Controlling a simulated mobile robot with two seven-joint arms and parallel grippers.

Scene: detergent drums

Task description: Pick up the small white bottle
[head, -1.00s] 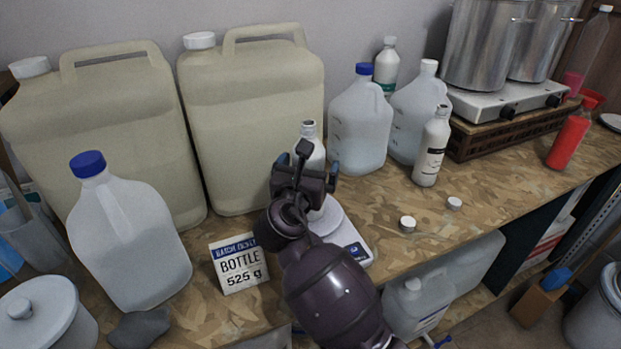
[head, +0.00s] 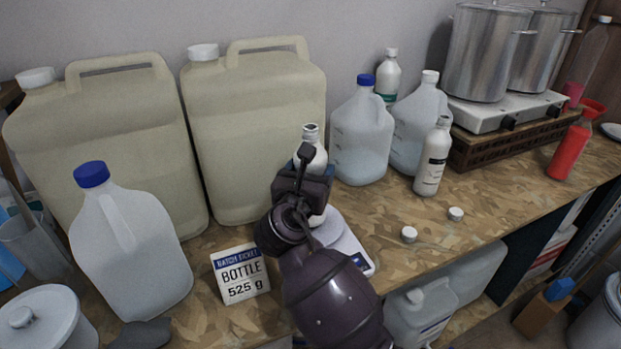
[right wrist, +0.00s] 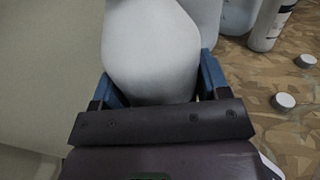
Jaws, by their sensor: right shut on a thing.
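The small white bottle (head: 317,155) stands upright by the white scale (head: 350,244), with its dark open mouth showing. My right gripper (head: 313,167) is shut on it, and its hand hides the lower part in the head view. In the right wrist view the white bottle body (right wrist: 150,55) sits between the two blue fingers (right wrist: 157,85). Whether its base touches the scale is hidden. My left gripper is not in view.
A labelled white bottle (head: 432,160) and two white caps (head: 408,234) are to the right. Two large beige drums (head: 255,130) stand behind and left. A jug with a blue cap (head: 130,245) and a card reading "BOTTLE 525 g" (head: 241,273) are in front.

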